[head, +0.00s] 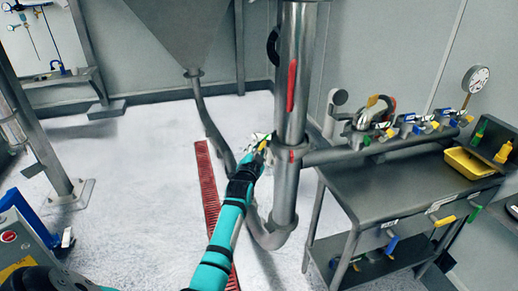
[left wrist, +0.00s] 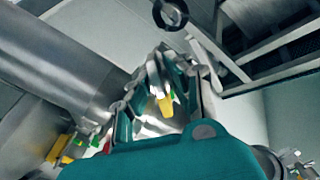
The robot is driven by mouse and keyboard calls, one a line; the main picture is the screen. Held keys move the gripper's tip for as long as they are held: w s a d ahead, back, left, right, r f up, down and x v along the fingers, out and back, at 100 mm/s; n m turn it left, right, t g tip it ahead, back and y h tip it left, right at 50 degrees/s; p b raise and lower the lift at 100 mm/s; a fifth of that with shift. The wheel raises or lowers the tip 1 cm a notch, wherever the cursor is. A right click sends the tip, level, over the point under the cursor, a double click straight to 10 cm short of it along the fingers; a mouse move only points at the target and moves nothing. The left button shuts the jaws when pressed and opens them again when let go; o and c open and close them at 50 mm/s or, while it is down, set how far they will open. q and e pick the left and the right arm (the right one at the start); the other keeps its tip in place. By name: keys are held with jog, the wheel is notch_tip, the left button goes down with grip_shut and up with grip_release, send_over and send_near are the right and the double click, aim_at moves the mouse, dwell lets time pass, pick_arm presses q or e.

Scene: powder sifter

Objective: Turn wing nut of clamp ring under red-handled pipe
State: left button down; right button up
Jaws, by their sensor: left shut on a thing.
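The steel pipe (head: 297,50) stands upright at the centre of the head view, with a red handle (head: 292,85) on its front. The clamp ring (head: 284,148) goes around the pipe below that handle, partly hidden by my gripper. My left gripper (head: 262,143) is at the ring's left side. In the left wrist view its fingers (left wrist: 163,82) are closed on the small metal wing nut (left wrist: 160,62) in front of the large pipe (left wrist: 62,58). A yellow piece (left wrist: 166,104) shows between the fingers. The nut's exact angle is hard to tell. My right gripper is out of view.
A side pipe (head: 375,149) runs right over a dark steel cart (head: 385,178) with several valves, a gauge (head: 476,78) and a yellow tray (head: 470,163). A hopper (head: 180,35) hangs behind. A red floor grate (head: 208,190) lies left of the pipe. The floor further left is mostly clear.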

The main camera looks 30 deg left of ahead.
pick_arm(q)
jog(key=n, duration=0.4)
jog(key=n+p, duration=0.1)
jog(key=n, duration=0.7)
jog(key=shift+n, duration=1.9)
jog(key=c, duration=1.4)
grip_release()
